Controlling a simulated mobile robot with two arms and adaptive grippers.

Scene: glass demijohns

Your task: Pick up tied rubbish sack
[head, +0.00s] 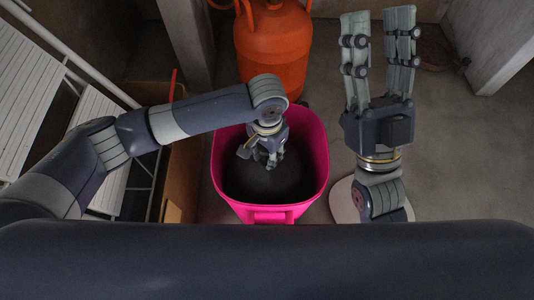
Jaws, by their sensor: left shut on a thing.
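A dark rubbish sack (262,187) fills the inside of a pink bin (322,150). Its tied neck is hidden by my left gripper and cannot be made out. My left gripper (267,162) reaches down into the bin's mouth from above and is shut on the top of the sack. The sack still lies within the bin's walls. My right gripper (378,16) is raised to the right of the bin, with its two fingers apart and nothing between them.
An orange gas cylinder (272,48) stands right behind the bin. White slatted shelving or steps (28,85) and a brown board (183,165) are on the left. A pale round thing (343,203) lies on the floor at right. Bare concrete floor (450,150) lies further right.

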